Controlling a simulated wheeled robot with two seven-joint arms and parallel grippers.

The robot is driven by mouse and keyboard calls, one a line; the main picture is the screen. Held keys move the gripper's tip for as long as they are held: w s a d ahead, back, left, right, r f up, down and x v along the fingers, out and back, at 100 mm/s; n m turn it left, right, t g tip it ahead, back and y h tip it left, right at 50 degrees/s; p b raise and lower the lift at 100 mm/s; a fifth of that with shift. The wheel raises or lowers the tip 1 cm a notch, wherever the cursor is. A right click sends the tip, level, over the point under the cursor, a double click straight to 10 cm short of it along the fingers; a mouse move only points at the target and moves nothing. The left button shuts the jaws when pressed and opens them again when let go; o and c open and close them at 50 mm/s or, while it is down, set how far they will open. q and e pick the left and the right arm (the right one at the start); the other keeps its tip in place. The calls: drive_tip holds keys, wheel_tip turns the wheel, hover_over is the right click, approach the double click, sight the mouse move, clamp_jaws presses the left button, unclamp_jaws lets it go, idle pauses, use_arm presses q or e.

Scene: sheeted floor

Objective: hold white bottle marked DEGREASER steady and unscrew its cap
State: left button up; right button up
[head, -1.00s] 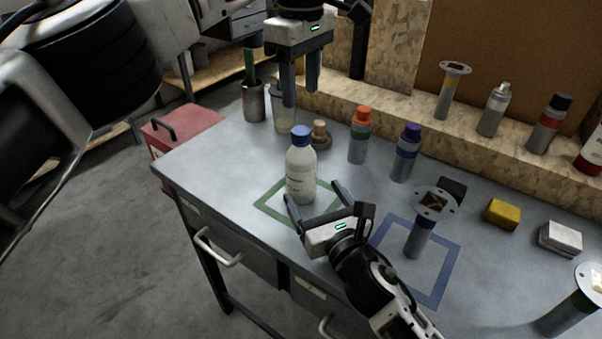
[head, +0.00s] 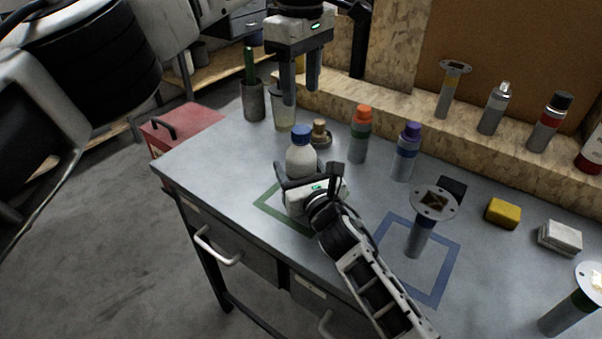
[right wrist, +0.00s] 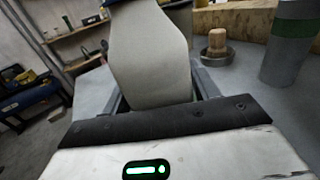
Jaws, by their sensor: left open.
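The white bottle (head: 301,157) stands upright on the grey workbench, at the back of a green square outline; its lettering cannot be read now. Its blue cap (head: 301,133) is on top. My right gripper (head: 308,172) is low at the bottle's near side, its fingers open on either side of the body. In the right wrist view the bottle (right wrist: 150,55) fills the space between the fingers, with a small gap visible at the right finger. My left gripper (head: 300,94) points down, open and empty, above and behind the cap.
A wooden-topped piece (head: 319,132), an orange-capped bottle (head: 360,135) and a purple-capped bottle (head: 405,155) stand close behind and right. A flanged post (head: 420,235) stands in the blue outline (head: 447,262). The bench's left end is clear.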

sight(301, 129)
clamp_jaws()
use_arm(q)
drive_tip(key=m, duration=1.3)
drive_tip(key=shift+f, duration=4)
